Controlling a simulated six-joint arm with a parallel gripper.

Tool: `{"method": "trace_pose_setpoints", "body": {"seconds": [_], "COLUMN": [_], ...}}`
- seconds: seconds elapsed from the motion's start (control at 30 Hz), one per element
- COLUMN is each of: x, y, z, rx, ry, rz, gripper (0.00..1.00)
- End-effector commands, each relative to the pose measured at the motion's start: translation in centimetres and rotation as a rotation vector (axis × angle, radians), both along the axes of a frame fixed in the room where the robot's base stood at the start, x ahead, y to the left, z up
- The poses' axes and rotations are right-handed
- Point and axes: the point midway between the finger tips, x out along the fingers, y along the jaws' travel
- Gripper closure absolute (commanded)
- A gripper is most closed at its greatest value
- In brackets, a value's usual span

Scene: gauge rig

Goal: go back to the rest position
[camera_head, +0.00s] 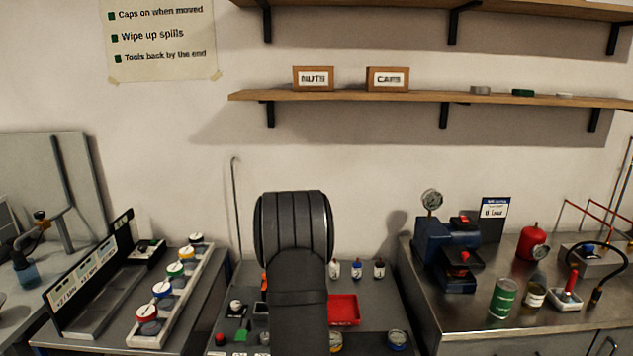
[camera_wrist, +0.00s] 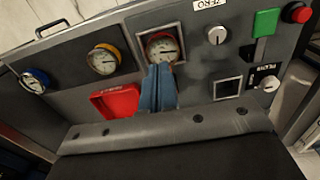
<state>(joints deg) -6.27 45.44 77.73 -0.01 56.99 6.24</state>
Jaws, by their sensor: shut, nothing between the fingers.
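My gripper (camera_wrist: 160,72) shows in the wrist view with its blue-grey fingers shut together and nothing between them. The fingertips overlap the lower edge of a red-rimmed gauge (camera_wrist: 161,45) set in a square frame on the grey rig panel (camera_wrist: 190,75). I cannot tell whether they touch the gauge. In the head view my dark arm stands upright in front of the middle bench and hides my gripper and part of the rig.
A yellow-rimmed gauge (camera_wrist: 104,59), a blue-rimmed gauge (camera_wrist: 35,81) and a red tray (camera_wrist: 115,101) are nearby. A knob (camera_wrist: 216,35), green block (camera_wrist: 266,22) and red button (camera_wrist: 299,13) lie right. A capped-gauge rack (camera_head: 178,300) stands left; a blue press (camera_head: 447,255) stands right.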

Motion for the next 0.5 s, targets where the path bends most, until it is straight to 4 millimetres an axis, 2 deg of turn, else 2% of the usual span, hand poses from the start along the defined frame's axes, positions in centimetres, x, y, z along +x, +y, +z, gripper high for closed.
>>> {"method": "trace_pose_setpoints", "body": {"seconds": [0.03,0.2,0.5], "x": [0.2,0.2,0.1], "y": [0.0,0.0,0.8], "z": [1.7,4.3,4.1], "rx": [0.001,0.001,-0.052], "ry": [-0.009,-0.007,-0.015], "rz": [0.000,0.000,0.095], "gripper": [1.00,1.00,1.00]}}
